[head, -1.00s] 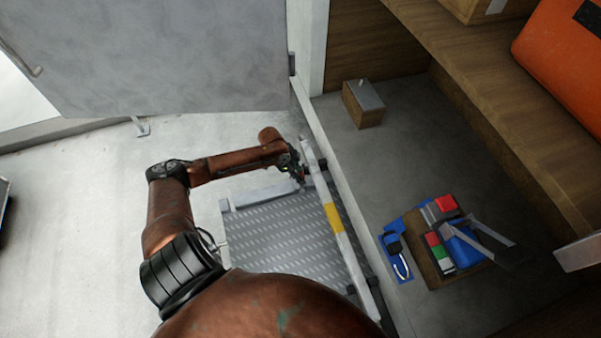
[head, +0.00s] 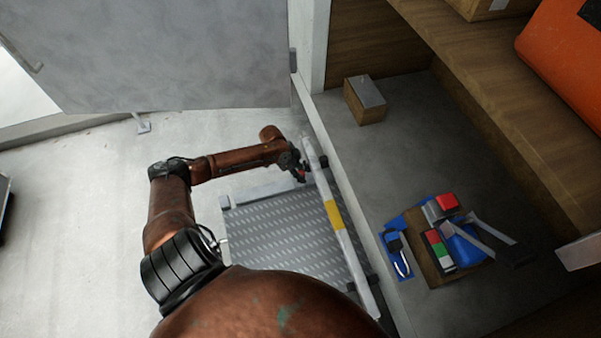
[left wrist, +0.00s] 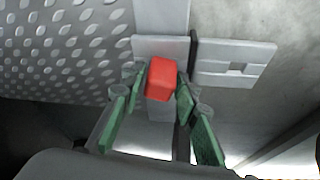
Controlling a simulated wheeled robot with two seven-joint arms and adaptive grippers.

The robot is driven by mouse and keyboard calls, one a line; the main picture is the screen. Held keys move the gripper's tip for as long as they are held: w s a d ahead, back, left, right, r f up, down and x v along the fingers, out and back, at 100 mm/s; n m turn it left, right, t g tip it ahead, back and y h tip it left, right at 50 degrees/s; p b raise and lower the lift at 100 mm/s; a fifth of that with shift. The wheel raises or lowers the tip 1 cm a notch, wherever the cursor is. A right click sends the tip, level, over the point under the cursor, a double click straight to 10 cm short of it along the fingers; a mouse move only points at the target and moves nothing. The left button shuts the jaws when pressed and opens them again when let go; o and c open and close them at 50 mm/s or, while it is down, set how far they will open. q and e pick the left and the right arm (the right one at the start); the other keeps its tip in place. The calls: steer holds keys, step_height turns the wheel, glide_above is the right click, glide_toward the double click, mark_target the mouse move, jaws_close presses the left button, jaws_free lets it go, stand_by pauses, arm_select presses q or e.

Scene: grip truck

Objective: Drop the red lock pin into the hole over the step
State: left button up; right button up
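The red lock pin (left wrist: 161,79) shows in the left wrist view as a red block between my left gripper's green-padded fingertips (left wrist: 159,84). The fingers close around its sides; its lower end is hidden. Behind it are a grey plate (left wrist: 235,62) and the diamond-tread step (left wrist: 60,48). In the head view my left gripper (head: 299,170) is at the far end of the step (head: 285,230), beside the pale bar with a yellow band (head: 334,215). The hole itself cannot be made out. My right gripper is not clearly in view.
A wooden box with a grey top (head: 365,98) stands on the grey floor right of the bar. Pliers (head: 398,253) and a wooden block with coloured parts (head: 435,262) lie nearer. A wooden shelf with an orange case (head: 565,60) is at the right. A grey door panel (head: 175,55) stands behind.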

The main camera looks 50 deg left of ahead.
arm_select(q)
steer(key=o, duration=0.3)
steer(key=shift+r, duration=0.15)
steer(key=v, duration=1.1)
steer(key=shift+s+a+r, duration=0.1)
steer(key=shift+s+r, duration=0.1)
steer(key=shift+r, duration=0.15)
arm_select(e)
steer(key=shift+s, duration=0.25)
